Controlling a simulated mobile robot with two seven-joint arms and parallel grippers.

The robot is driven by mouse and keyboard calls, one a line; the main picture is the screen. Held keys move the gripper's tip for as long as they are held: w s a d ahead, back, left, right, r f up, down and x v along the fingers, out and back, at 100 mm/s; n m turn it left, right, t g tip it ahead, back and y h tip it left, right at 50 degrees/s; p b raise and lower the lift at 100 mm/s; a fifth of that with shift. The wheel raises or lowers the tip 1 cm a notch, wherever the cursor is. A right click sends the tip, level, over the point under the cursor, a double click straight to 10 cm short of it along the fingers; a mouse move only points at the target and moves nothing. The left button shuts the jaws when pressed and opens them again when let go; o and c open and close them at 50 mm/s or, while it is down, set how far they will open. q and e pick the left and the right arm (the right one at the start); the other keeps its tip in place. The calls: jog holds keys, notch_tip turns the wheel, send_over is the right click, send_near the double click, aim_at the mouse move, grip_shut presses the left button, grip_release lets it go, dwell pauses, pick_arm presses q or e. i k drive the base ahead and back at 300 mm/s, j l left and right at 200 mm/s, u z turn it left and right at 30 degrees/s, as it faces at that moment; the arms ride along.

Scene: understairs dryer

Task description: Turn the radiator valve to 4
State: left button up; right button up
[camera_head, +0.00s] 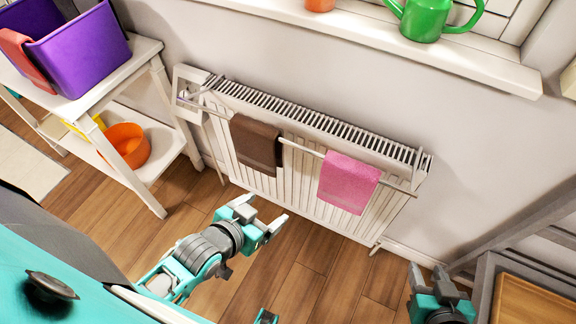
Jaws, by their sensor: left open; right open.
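The white radiator (300,190) stands against the wall, with a towel rail across its front. At its upper left end is a pale panel with a small grey fitting (183,96). I cannot tell for sure whether this fitting is the valve, and no number is legible. My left gripper (261,211) is open and empty, in front of the radiator's lower left part, apart from the fitting. My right gripper (428,274) is open and empty at the lower right, away from the radiator.
A brown towel (256,145) and a pink towel (347,184) hang on the rail. A white shelf (150,60) with a purple bin (85,50) and an orange bowl (126,145) stands left. A green watering can (425,20) is on the windowsill. Wooden floor lies clear before the radiator.

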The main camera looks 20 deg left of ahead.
aim_at(185, 92)
jog(key=u, duration=1.5)
jog(key=i+j+z, duration=0.1)
jog(key=j, duration=0.3)
jog(key=i+j, duration=0.25)
jog(key=j, duration=0.15)
jog(key=i+j+z, duration=0.15)
jog(key=j, duration=0.25)
jog(key=i+j+z, duration=0.1)
jog(key=j, duration=0.3)
jog(key=i+j+z, duration=0.1)
jog(key=i+j, duration=0.15)
jog(key=j, duration=0.2)
jog(key=i+j, duration=0.15)
jog(key=j, duration=0.3)
jog(key=i+j+z, duration=0.15)
jog(key=j, duration=0.3)
